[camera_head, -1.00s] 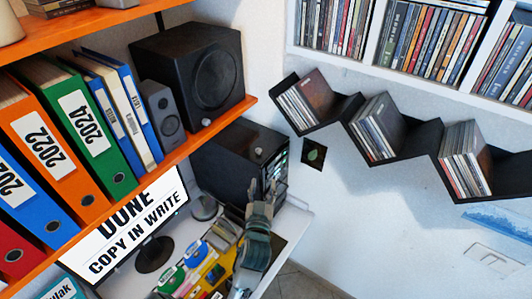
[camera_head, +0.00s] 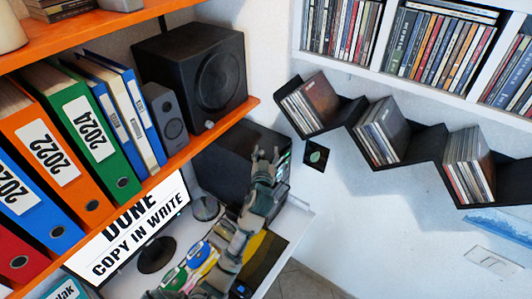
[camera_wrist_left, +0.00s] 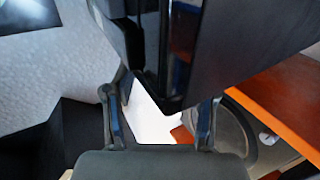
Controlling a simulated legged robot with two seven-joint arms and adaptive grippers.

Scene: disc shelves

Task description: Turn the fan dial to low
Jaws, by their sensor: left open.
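My left gripper (camera_head: 266,154) is raised in front of the black computer case (camera_head: 222,158) under the orange shelf, its two fingers apart with nothing held. It covers the place on the case where a small pale knob showed earlier; the knob cannot be made out now. No dial label or setting is readable. In the left wrist view, the open fingers (camera_wrist_left: 163,105) point toward a dark box edge, with a bright patch behind. My right gripper is not in view.
The orange shelf (camera_head: 215,122) with a black speaker (camera_head: 190,75) and binders overhangs at the left. A monitor (camera_head: 130,235) and several colourful items stand on the desk below. A black zigzag disc shelf (camera_head: 345,112) is on the wall at the right.

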